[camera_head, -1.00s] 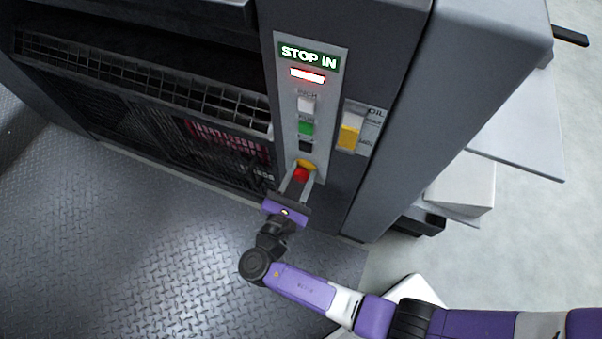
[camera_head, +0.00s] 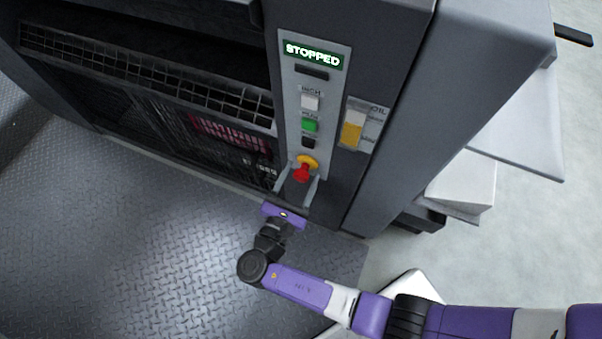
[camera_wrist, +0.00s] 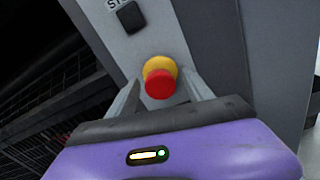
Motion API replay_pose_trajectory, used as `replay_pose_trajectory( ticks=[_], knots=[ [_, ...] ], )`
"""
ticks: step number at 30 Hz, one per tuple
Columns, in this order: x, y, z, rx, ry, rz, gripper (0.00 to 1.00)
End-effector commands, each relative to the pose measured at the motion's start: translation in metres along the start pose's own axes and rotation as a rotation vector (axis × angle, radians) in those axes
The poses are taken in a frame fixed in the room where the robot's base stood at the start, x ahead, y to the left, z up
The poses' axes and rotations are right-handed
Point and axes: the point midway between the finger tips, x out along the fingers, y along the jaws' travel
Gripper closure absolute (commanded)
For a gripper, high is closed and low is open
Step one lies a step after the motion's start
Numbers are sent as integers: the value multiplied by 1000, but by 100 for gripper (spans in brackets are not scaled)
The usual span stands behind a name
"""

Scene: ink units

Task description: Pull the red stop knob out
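The red stop knob (camera_head: 301,174) stands out from its yellow collar (camera_head: 309,161) at the bottom of the control panel. In the wrist view the red knob (camera_wrist: 160,84) sits between my fingertips, against the yellow collar (camera_wrist: 159,64). My gripper (camera_head: 298,184) is open, one finger on each side of the knob, with gaps visible between the fingers and the knob. The panel display (camera_head: 313,55) reads "STOPPED" on green. The lamp bar (camera_head: 312,73) below it is dark.
Above the knob are a white button (camera_head: 311,102), a green button (camera_head: 310,125) and a black button (camera_head: 308,142). A yellow oil gauge (camera_head: 351,134) is to the right. A wire guard (camera_head: 150,76) is at the left. The tread-plate floor (camera_head: 130,230) is clear.

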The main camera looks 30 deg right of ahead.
Motion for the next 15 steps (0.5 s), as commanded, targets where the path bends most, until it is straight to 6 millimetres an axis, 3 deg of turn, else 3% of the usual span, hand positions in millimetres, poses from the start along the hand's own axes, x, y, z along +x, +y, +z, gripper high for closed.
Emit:
replay_pose_trajectory(
  ticks=[8,15],
  knots=[
    [0,0,0,1,0,-1,41],
    [-30,1,1,1,1,1,41]
  ],
)
